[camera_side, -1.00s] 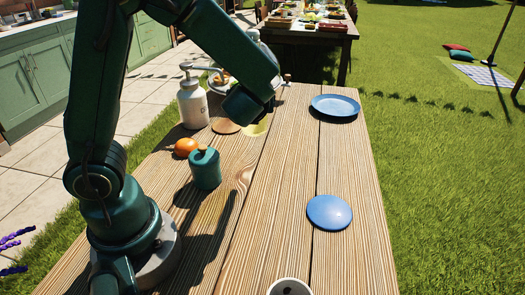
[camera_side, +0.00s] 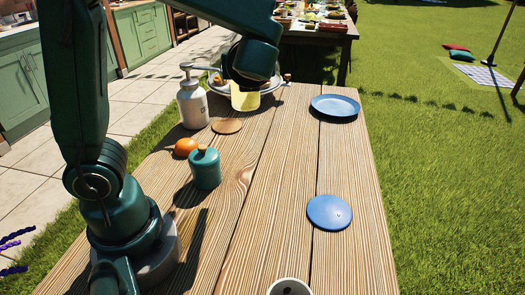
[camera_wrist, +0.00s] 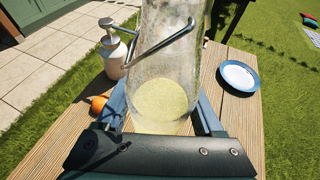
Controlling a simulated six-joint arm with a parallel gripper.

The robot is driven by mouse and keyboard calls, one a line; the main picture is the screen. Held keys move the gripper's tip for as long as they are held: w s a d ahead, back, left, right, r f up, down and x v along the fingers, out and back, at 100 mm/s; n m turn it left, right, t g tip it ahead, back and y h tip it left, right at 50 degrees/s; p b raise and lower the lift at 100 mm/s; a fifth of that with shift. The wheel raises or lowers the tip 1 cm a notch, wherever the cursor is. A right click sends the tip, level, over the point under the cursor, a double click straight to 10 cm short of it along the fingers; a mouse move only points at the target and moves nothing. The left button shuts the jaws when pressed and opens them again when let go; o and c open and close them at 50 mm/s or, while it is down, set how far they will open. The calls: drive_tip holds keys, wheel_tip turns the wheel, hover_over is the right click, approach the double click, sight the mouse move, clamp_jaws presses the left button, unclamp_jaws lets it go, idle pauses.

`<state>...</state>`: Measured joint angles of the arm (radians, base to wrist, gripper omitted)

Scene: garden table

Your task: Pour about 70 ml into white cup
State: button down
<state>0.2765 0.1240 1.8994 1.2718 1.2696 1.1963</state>
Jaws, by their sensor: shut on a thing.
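My gripper (camera_wrist: 162,102) is shut on a clear glass bottle (camera_wrist: 165,70) with a metal wire clasp. Pale yellow liquid (camera_wrist: 162,100) shows in its lower part. In the side view my arm mostly hides the bottle; its yellow lower part (camera_side: 245,99) shows below my gripper (camera_side: 246,82), over the far part of the table. A white cup (camera_side: 289,287) stands at the near edge of the side view, cut off by the frame. Its inside looks dark, and I cannot tell what it holds. The cup does not show in the wrist view.
A white pump bottle (camera_side: 193,104), a round wooden coaster (camera_side: 227,126), an orange (camera_side: 185,147) and a teal lidded jar (camera_side: 205,169) stand on the left. A blue plate (camera_side: 335,106) and a blue disc (camera_side: 329,212) lie on the right. The table's middle (camera_side: 262,190) is clear.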

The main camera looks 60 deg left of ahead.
drive_tip(key=s+d+f+n+g+h, duration=0.45)
drive_tip(key=s+n+g, duration=0.25)
drive_tip(key=n+g, duration=0.2)
drive_tip(key=s+d+f+n+g+h, duration=0.3)
drive_tip(key=s+d+f+n+g, duration=0.35)
drive_tip(key=n+g, duration=0.3)
drive_tip(key=w+d+r+n+t+h, duration=0.3)
drive_tip(key=d+r+n+t+h, duration=0.5)
drive_tip(key=d+r+n+h, duration=0.8)
drive_tip(key=n+h, duration=0.1)
drive_tip(key=n, duration=0.1)
approach(284, 280)
drive_tip(key=x, duration=0.5)
drive_tip(key=shift+a, duration=0.1)
drive_tip(key=shift+a, duration=0.1)
